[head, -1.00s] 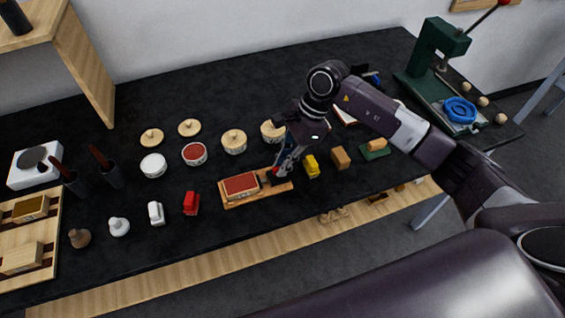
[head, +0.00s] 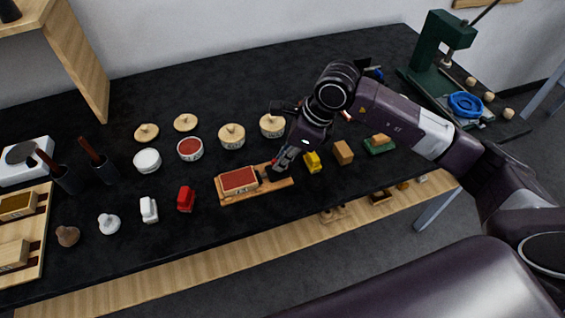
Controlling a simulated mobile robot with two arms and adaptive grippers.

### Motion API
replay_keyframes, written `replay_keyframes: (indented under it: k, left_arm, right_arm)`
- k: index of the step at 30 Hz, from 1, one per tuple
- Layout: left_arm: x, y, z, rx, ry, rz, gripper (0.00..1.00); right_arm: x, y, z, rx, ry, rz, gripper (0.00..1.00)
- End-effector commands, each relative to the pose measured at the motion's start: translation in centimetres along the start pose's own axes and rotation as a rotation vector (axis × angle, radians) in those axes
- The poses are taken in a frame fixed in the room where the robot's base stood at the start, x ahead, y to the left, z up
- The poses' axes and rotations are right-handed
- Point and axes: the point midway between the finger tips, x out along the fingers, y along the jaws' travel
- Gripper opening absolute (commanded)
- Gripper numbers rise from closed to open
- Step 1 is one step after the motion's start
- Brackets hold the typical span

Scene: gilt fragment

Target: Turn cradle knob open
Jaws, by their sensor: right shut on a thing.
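The cradle (head: 225,199) is a small wooden board on the dark table. A block with a red top (head: 239,180) sits in its left part. My right gripper (head: 277,169) is over the cradle's right end, beside the block. It is shut on the cradle knob, which the fingers mostly hide. My left gripper is not in view.
A yellow piece (head: 312,162) and a tan block (head: 343,152) stand close to the right of my gripper. Round tins with lids (head: 231,136) stand behind. A red piece (head: 186,199) lies to the left. A green press (head: 432,50) stands at the far right.

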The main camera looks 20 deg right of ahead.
Motion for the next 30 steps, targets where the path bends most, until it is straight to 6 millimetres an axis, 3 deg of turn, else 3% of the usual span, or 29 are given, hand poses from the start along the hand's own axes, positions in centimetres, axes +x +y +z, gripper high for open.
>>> replay_keyframes:
  k: [18, 30]
  left_arm:
    - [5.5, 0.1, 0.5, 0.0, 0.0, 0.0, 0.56]
    - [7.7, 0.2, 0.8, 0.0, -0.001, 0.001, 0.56]
  right_arm:
    - [0.2, 0.2, 0.3, 0.535, -0.01, -0.229, 0.0]
    - [0.0, 0.3, 0.5, 0.814, -0.01, -0.341, 0.0]
